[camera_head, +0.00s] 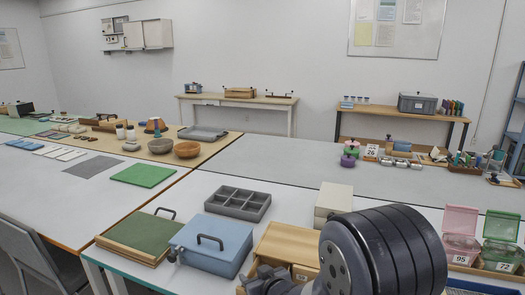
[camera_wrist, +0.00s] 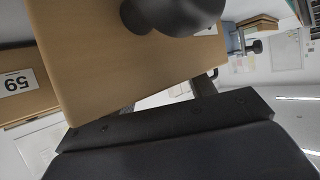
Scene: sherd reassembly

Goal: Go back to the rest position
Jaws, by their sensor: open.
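My gripper (camera_wrist: 165,98) shows in the wrist view as a dark body with two dark fingers set apart. It is open, and nothing shows between the fingers. A light wooden box (camera_wrist: 110,60) with a dark round knob (camera_wrist: 172,14) is close beyond the fingers; I cannot tell whether they touch it. In the head view, my dark ribbed arm fills the lower right and partly hides a wooden box (camera_head: 290,241).
In the head view, a blue box (camera_head: 211,243), a green-topped box (camera_head: 142,233) and a grey compartment tray (camera_head: 237,203) stand left of my arm. Pink (camera_head: 460,222) and green (camera_head: 500,227) lidded bins stand right. A label reading 59 (camera_wrist: 19,83) shows upside down in the wrist view.

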